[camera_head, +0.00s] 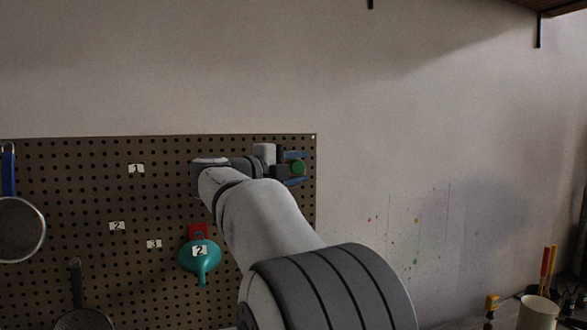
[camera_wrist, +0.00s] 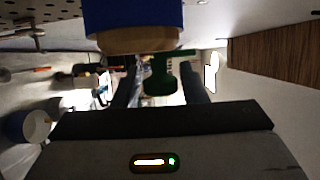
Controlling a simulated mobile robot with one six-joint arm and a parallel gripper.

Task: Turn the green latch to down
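A green latch (camera_wrist: 163,78) is in the middle of the wrist view, between the two dark fingers of my gripper (camera_wrist: 164,92). The fingers are apart, one on each side of it. Whether they touch it cannot be told. In the head view, a round green part (camera_head: 298,167) shows at the pegboard's upper right edge, between the bluish fingertips of my gripper (camera_head: 293,168). The latch's base and the way its handle points are not clear, as my wrist and fingers hide part of it.
The brown pegboard (camera_head: 70,180) carries a teal funnel (camera_head: 199,262), a strainer (camera_head: 20,230), a pan (camera_head: 80,318) and number tags. A blue object (camera_wrist: 130,15) with a tan end is close above the fingers in the wrist view. Bare wall (camera_head: 400,150) is clear to the right.

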